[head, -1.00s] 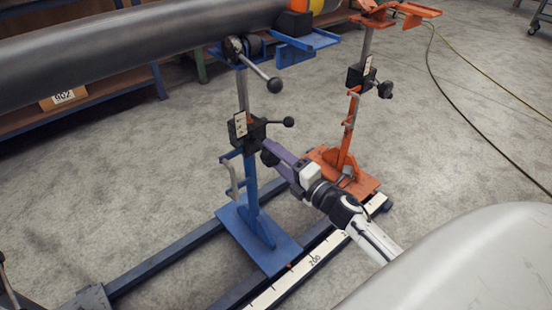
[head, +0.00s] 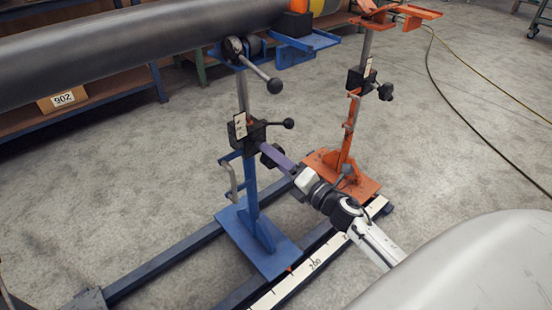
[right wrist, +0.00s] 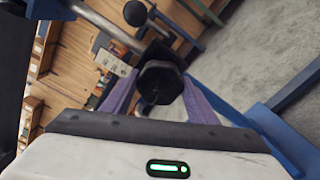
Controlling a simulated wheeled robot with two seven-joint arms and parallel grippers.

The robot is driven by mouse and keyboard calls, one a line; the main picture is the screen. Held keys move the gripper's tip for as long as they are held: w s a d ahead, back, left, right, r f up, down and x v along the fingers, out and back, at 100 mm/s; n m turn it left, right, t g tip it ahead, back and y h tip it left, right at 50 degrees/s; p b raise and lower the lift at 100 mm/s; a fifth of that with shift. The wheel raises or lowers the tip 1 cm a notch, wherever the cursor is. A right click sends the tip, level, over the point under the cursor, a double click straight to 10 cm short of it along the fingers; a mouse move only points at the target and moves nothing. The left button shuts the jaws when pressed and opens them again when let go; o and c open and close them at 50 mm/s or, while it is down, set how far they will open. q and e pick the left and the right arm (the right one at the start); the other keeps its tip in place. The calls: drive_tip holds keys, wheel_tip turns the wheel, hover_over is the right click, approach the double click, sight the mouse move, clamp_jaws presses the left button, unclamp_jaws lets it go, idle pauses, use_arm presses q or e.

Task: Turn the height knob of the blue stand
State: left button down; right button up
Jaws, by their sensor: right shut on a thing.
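The blue stand (head: 250,195) stands upright on a blue foot plate in the middle of the head view. Its black height knob (head: 272,156) sticks out from the right side of the black clamp block on the post. My right gripper (head: 268,153), with purple fingers, reaches it from the lower right and is shut on it. In the right wrist view the black lobed knob (right wrist: 160,84) sits between the two purple fingers, one on each side. The fingers hide part of the knob in the head view. My left gripper is not in view.
A thick dark pipe (head: 130,50) lies across the stand's top. A black ball-ended lever (head: 289,124) projects just above my right gripper. An orange stand (head: 345,150) stands close behind my right arm. Blue floor rails and a white scale (head: 315,264) run below.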

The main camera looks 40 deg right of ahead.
drive_tip(key=o, duration=1)
drive_tip(key=shift+o, duration=0.2)
drive_tip(key=s, duration=1)
drive_tip(key=shift+s+d+p, duration=0.2)
drive_tip(key=shift+d+p, duration=0.15)
drive_tip(key=shift+p, duration=0.1)
